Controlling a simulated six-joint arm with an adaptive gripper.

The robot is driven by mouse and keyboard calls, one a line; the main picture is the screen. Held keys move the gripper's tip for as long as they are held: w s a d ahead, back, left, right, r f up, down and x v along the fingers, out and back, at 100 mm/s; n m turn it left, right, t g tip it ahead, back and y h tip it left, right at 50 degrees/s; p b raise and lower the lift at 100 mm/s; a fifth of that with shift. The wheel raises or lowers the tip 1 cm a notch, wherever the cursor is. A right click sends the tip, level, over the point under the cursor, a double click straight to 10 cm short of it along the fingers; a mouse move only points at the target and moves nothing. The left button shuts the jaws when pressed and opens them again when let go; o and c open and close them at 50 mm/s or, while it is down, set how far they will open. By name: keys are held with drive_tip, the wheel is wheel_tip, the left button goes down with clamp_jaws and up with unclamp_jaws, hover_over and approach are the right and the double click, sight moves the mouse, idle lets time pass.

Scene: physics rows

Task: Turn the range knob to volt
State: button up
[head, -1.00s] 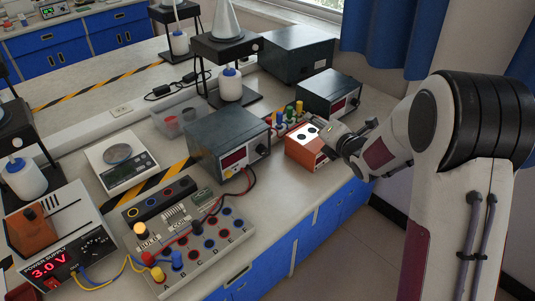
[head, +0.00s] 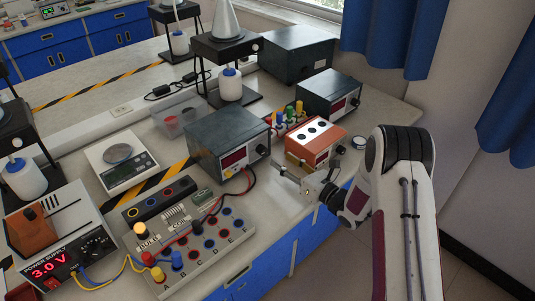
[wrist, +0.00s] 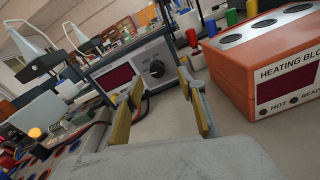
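A dark grey meter box (head: 227,135) stands mid-bench, with a dark red display (head: 234,158) and a round black knob (head: 261,149) on its front panel. In the wrist view the knob (wrist: 157,69) lies ahead, right of the blank display (wrist: 113,77). A pale mark shows on it; the panel lettering is not readable. My gripper (head: 290,177) is open and empty, in front of the panel and apart from it. The knob appears between the fingertips in the wrist view (wrist: 160,78), farther away than them. A similar meter (head: 329,92) stands behind to the right.
An orange heating block (head: 316,146) is close to my gripper's right in the wrist view (wrist: 262,62). Red and black leads (head: 251,181) hang from the meter toward the coil board (head: 187,250). Coloured posts (head: 288,117) stand behind the block.

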sight(265, 152)
drive_tip(key=shift+s+a+f+n+y, duration=0.25)
drive_tip(key=shift+s+f+n+y, duration=0.15)
drive_tip(key=shift+f, duration=0.1)
drive_tip(key=shift+w, duration=0.1)
drive_tip(key=shift+x, duration=3.85)
drive_tip(key=c, duration=1.1)
